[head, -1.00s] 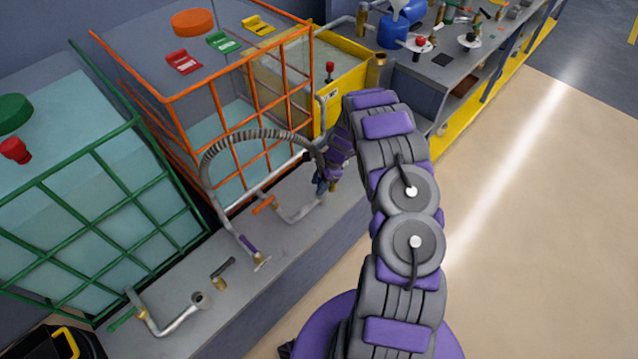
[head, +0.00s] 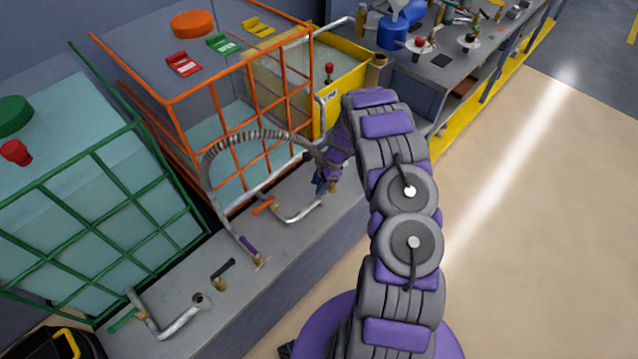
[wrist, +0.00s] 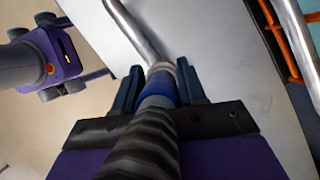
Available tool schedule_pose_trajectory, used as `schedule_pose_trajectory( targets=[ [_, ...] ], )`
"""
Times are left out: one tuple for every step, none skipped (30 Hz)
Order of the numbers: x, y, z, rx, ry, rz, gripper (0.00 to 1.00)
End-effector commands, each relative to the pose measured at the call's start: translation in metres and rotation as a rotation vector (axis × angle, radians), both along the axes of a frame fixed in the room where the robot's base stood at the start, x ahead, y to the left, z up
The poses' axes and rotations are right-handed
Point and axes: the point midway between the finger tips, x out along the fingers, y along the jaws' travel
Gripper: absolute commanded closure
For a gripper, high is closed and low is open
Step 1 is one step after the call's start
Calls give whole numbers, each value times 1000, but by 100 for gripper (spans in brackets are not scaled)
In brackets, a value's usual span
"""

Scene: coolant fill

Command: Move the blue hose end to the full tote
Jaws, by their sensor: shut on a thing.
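My gripper (wrist: 160,88) is shut around the blue band of the hose end (wrist: 158,92), with one dark finger on each side. The grey ribbed hose (head: 262,135) arches from a purple-handled valve (head: 250,247) over to my gripper (head: 327,182). A tan ring shows at the hose tip, close to the bent pipe (head: 298,217) with the orange handle (head: 265,205). I cannot tell whether tip and pipe touch. The pipe also shows in the wrist view (wrist: 132,28). The green-caged tote (head: 85,215) at left shows a high liquid level. The orange-caged tote (head: 215,110) looks lower.
The green tote's bent pipe (head: 170,325) rises from the front ledge (head: 160,275), near a short black-handled valve (head: 222,272). A yellow bin (head: 350,90) and a cluttered workbench (head: 445,65) stand beyond. The floor (head: 540,220) at right is clear.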

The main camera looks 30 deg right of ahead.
Motion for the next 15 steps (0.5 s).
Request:
schedule_pose_trajectory(
  targets=[
    [0, -1, 0, -2, -1, -2, 79],
    [0, -1, 1, -2, -1, -2, 79],
    [0, -1, 1, -2, -1, -2, 79],
    [0, -1, 2, -2, -1, -2, 79],
    [0, -1, 2, -2, -1, -2, 79],
    [0, -2, 4, -2, -2, -2, 79],
    [0, -2, 5, -2, -2, -2, 79],
    [0, -2, 6, -2, -3, -1, 79],
    [1, -2, 8, -2, -3, -1, 79],
    [1, -2, 9, -2, -3, -1, 79],
    [1, -2, 11, -2, -3, -1, 79],
    [1, -2, 13, -3, -2, -1, 79],
    [1, -2, 14, -3, -2, -1, 79],
    [1, -2, 16, -3, -3, -2, 79],
    [1, -2, 18, -3, -3, -2, 79]
  ],
)
